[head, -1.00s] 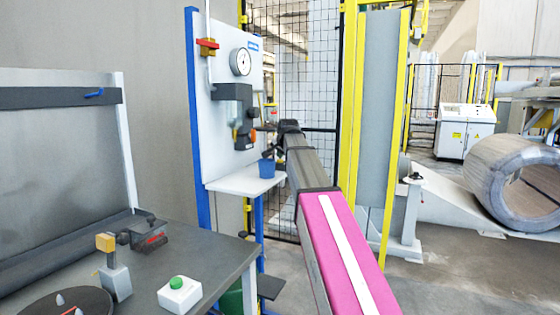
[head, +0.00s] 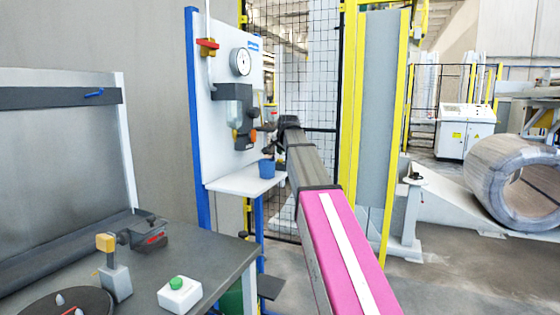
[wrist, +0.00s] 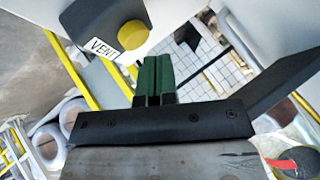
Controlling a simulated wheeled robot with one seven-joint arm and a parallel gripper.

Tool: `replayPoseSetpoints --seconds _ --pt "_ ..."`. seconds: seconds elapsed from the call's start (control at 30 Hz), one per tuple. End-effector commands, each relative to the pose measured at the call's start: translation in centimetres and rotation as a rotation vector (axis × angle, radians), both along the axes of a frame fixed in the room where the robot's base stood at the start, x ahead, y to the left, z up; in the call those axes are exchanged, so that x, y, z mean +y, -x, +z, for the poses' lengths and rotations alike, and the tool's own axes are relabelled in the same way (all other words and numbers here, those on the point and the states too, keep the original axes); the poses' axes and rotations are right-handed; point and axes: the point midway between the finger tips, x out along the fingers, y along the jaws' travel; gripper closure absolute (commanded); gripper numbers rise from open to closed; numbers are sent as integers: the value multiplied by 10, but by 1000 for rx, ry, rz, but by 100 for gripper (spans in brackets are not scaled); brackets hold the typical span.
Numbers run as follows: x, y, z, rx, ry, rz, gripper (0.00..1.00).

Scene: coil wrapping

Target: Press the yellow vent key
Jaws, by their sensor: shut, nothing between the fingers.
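The yellow vent key (wrist: 133,35) is a round button on a grey housing in the wrist view. A white label reading VENT (wrist: 103,48) is beside it. My gripper (wrist: 166,62) has two green fingers, closed together and empty. Its fingertips are just below and right of the key in the picture. I see no clear contact, and the depth gap is hard to judge. In the head view my gripper (head: 266,128) is small and dark, right of the grey unit (head: 232,92) on the wall panel. I cannot make out the key surely there.
The white panel (head: 222,150) carries a gauge (head: 240,62), a red valve handle (head: 208,45) and a shelf (head: 232,184) with a blue cup (head: 266,168). A dark bench (head: 150,262) with a green button box (head: 179,293) is at lower left. Wire fencing stands behind.

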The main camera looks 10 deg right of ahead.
Motion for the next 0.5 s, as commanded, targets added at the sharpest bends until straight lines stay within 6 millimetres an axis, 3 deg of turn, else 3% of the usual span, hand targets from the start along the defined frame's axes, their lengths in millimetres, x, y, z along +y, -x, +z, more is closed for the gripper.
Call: replayPoseSetpoints --seconds 0.5 --pt "0 -1 10 -1 0 0 100"
